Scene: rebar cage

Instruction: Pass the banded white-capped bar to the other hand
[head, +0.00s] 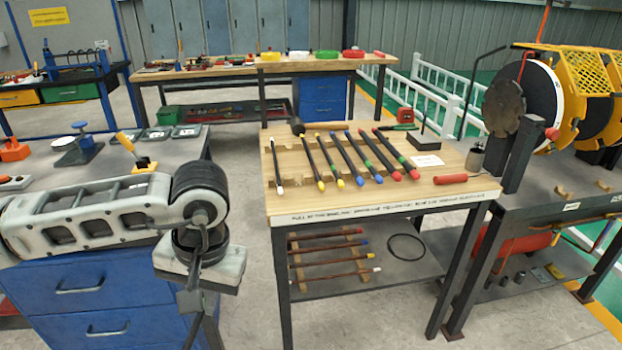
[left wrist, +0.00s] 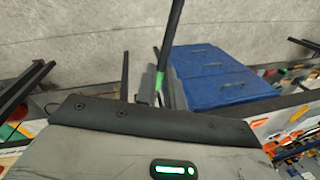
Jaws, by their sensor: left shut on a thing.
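My left gripper (head: 195,304) points down at the lower left of the head view, over the floor between the blue cabinet and the wooden-topped table. In the left wrist view its fingers (left wrist: 157,92) are shut on a dark bar (left wrist: 173,35) with a green band. The bar's ends are out of sight, so its cap colour cannot be told. On the table, a white-capped bar (head: 277,162) lies at the left of the row, with no band clearly visible. My right gripper is not in view.
The wooden table (head: 455,190) holds several bars with yellow, blue and red caps on wooden rests. More bars (head: 335,275) lie on its lower shelf. A blue drawer cabinet (head: 95,295) stands at left. A machine with a disc (head: 540,105) stands at right.

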